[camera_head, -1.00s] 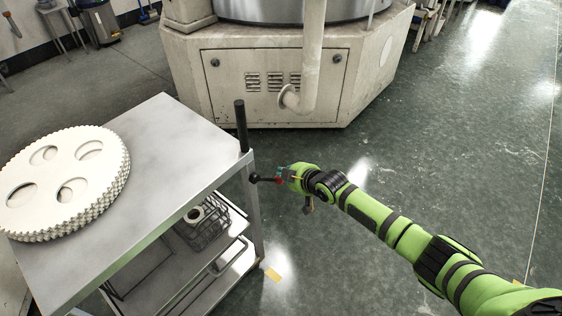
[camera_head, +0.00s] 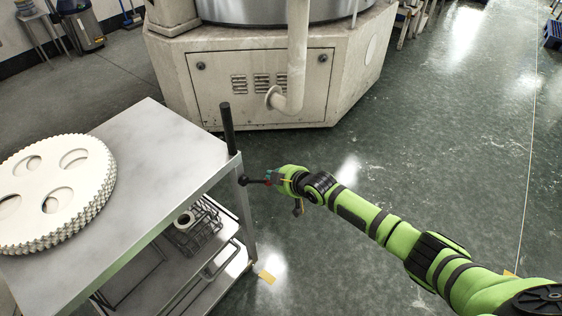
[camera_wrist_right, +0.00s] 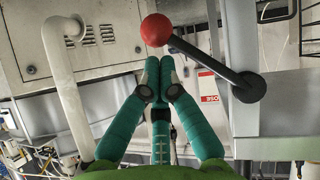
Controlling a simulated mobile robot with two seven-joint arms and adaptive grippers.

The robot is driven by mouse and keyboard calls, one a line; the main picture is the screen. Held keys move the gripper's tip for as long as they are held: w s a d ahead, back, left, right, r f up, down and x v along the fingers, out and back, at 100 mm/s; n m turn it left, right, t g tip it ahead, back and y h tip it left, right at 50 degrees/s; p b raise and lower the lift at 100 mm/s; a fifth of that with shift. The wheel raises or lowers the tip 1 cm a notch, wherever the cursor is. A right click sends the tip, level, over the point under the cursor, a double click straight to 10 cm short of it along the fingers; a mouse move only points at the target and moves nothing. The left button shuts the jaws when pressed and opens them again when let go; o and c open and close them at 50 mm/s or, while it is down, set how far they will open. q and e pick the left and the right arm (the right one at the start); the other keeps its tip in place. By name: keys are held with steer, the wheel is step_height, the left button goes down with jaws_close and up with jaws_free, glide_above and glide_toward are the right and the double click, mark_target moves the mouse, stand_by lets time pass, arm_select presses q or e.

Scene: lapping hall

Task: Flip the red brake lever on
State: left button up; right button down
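The brake lever is a black rod (camera_wrist_right: 206,56) with a red ball knob (camera_wrist_right: 156,30). It runs from a round black pivot (camera_wrist_right: 248,87) on the cart's corner post. In the head view the black pivot (camera_head: 243,180) shows on the post below the cart handle, with the rod pointing right to my right gripper (camera_head: 272,178). In the wrist view my right gripper (camera_wrist_right: 160,62) has its teal fingertips together, with nothing between them. The red knob appears just beyond the tips; I cannot tell whether they touch. My left gripper is in neither view.
The metal cart (camera_head: 160,150) carries a stack of white toothed discs (camera_head: 60,185), with a wire basket (camera_head: 195,228) on a lower shelf. A black upright handle (camera_head: 228,128) stands at its corner. A large machine (camera_head: 330,90) stands behind. The floor to the right is open.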

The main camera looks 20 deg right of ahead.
steer(key=s+d+r+p, duration=0.4)
steer(key=s+d+r, duration=0.2)
steer(key=r, duration=0.3)
steer(key=shift+s+r, duration=0.2)
steer(key=shift+s, duration=0.05)
